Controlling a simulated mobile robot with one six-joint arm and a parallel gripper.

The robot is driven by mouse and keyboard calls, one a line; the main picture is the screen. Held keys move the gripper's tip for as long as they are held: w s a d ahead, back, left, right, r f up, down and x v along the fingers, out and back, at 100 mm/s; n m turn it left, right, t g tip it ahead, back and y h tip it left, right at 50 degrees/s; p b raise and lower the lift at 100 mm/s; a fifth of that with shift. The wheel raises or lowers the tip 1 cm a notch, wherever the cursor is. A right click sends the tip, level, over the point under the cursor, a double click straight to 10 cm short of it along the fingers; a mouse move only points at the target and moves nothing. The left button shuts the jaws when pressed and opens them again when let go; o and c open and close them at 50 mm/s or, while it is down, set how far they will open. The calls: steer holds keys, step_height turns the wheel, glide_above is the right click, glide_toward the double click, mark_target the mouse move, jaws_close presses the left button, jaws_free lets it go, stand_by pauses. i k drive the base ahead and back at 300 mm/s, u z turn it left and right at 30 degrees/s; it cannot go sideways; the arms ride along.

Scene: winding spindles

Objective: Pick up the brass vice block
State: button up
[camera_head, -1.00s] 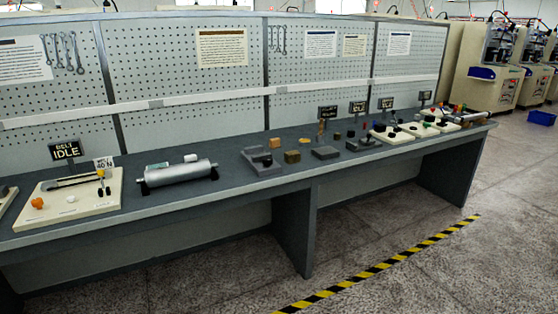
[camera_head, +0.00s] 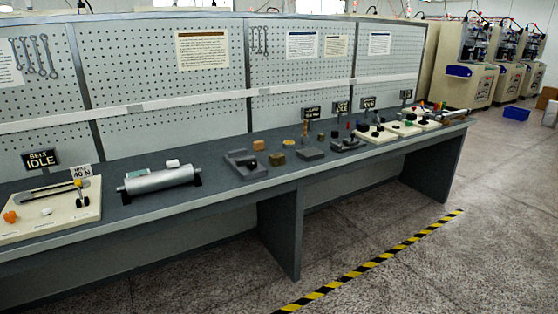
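A small dark-gold block (camera_head: 277,159), which looks like the brass vice block, sits on the grey workbench (camera_head: 226,190) near the middle of the view. It stands just right of a grey vice-like fixture (camera_head: 246,164) and left of a flat grey block (camera_head: 310,154). An orange-tan block (camera_head: 258,145) lies behind it. The blocks are small in this view, so their material is hard to tell for certain. My gripper is not in view.
A metal roller (camera_head: 160,180) and a cream belt board (camera_head: 50,211) are on the bench's left part. Several cream boards with knobs (camera_head: 378,136) stand farther right. A pegboard (camera_head: 160,70) backs the bench. The floor in front is clear, with a yellow-black stripe (camera_head: 375,262).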

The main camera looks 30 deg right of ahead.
mark_target(276, 159)
steer(key=i, duration=0.9)
steer(key=u, duration=0.05)
